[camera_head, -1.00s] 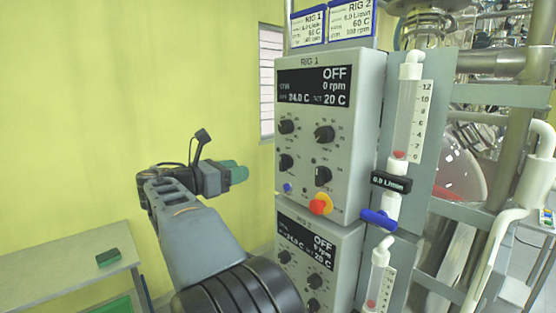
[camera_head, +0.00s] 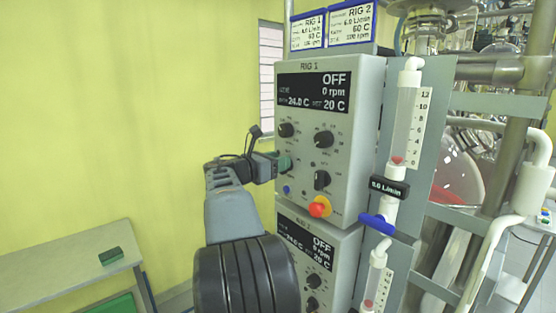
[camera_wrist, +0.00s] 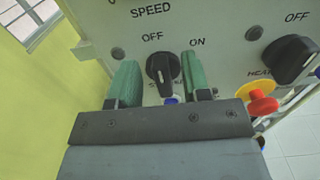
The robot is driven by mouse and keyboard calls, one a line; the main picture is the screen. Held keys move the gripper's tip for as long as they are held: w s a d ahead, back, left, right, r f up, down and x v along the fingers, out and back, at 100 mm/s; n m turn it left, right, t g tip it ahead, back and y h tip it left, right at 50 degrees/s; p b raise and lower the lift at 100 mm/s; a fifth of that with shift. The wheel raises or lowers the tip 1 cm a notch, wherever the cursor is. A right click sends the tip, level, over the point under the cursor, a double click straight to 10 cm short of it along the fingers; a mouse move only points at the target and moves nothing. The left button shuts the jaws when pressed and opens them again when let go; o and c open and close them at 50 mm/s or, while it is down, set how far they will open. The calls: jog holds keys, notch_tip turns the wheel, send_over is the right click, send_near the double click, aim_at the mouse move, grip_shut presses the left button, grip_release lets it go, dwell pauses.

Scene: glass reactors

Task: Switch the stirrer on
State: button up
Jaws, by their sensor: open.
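The RIG 1 control box (camera_head: 345,150) shows OFF and 0 rpm on its dark display (camera_head: 314,90) in the head view. My gripper (camera_wrist: 159,77), with green fingers, is open, one finger on each side of this knob. Whether the fingers touch it I cannot tell. In the head view my gripper (camera_head: 284,164) is at the lower left of the RIG 1 panel and covers this knob.
A heat knob (camera_wrist: 291,58) and a red-and-yellow emergency button (camera_wrist: 262,102) are right of my gripper. A blue button (camera_wrist: 171,99) lies below the knob. The RIG 2 box (camera_head: 318,260) is underneath. Flow tubes (camera_head: 404,125) stand at the right. Free room is at the left.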

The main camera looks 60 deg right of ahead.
jog(key=shift+d, duration=0.1)
grip_shut()
dwell(0.4)
jog(key=shift+f, duration=0.1)
jog(key=shift+s+a+f+m+b, duration=0.15)
jog(key=shift+s+m+b, duration=0.1)
jog(key=shift+m+b, duration=1.7)
jog(key=shift+s+a+f+m+b, duration=0.1)
jog(key=shift+s+f+m+b, duration=0.15)
jog(key=shift+m+b, duration=1.65)
jog(key=shift+s+a+f+m+b, duration=0.1)
jog(key=shift+s+m+b, duration=0.2)
jog(key=shift+m+b, duration=1.65)
jog(key=shift+m, duration=0.3)
